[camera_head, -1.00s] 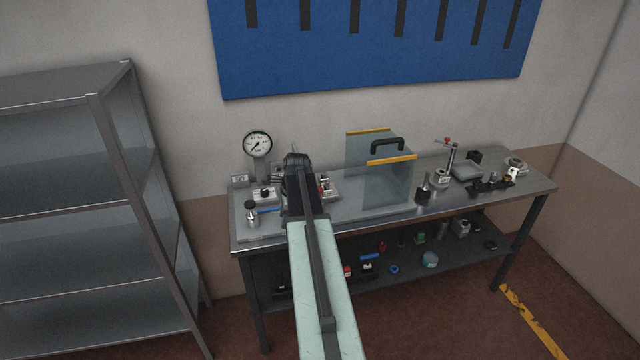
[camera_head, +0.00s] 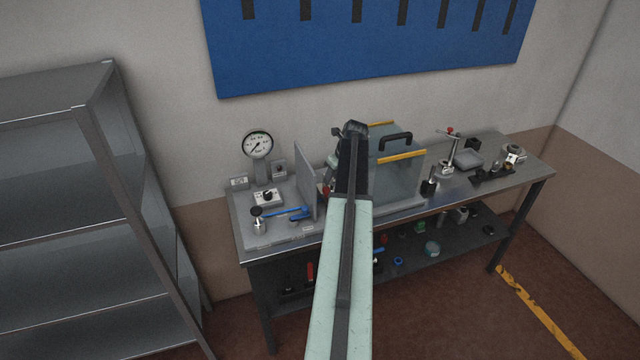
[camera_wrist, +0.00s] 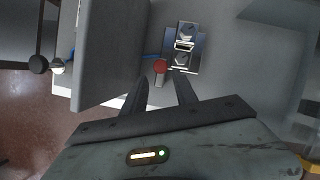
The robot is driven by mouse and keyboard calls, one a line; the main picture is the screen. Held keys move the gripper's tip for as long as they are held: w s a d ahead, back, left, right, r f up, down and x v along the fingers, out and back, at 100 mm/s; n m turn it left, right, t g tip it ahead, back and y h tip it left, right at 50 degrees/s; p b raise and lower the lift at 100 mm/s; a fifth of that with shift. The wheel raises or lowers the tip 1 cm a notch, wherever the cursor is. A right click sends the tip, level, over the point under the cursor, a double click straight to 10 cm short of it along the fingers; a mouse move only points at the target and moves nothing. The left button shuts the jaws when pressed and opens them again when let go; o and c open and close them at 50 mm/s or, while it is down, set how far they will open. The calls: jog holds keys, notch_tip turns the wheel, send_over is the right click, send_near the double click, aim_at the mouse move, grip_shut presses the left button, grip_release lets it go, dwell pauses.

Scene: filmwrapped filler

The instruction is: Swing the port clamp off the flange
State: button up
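A red knob (camera_wrist: 160,67) on a short grey stem shows in the wrist view, beside a metal block with bright round fittings (camera_wrist: 184,48). These look like the clamp and flange parts, but I cannot tell which part is which. My gripper (camera_wrist: 163,80) is open. Its two dark fingers point at the knob, which appears between and just beyond the tips; I cannot tell whether they touch. In the head view a little red (camera_head: 326,190) shows left of my arm; my arm hides the gripper and most of the fixture.
A grey upright panel (camera_head: 306,180) stands left of my arm and also shows in the wrist view (camera_wrist: 108,50). A clear shield with a black handle (camera_head: 396,142) stands to the right. The bench's right half holds several small parts.

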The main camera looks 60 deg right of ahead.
aim_at(327, 189)
jog(key=b+x, duration=0.7)
jog(key=x, duration=0.1)
jog(key=shift+s+r, duration=0.1)
jog(key=shift+r, duration=0.1)
grip_shut()
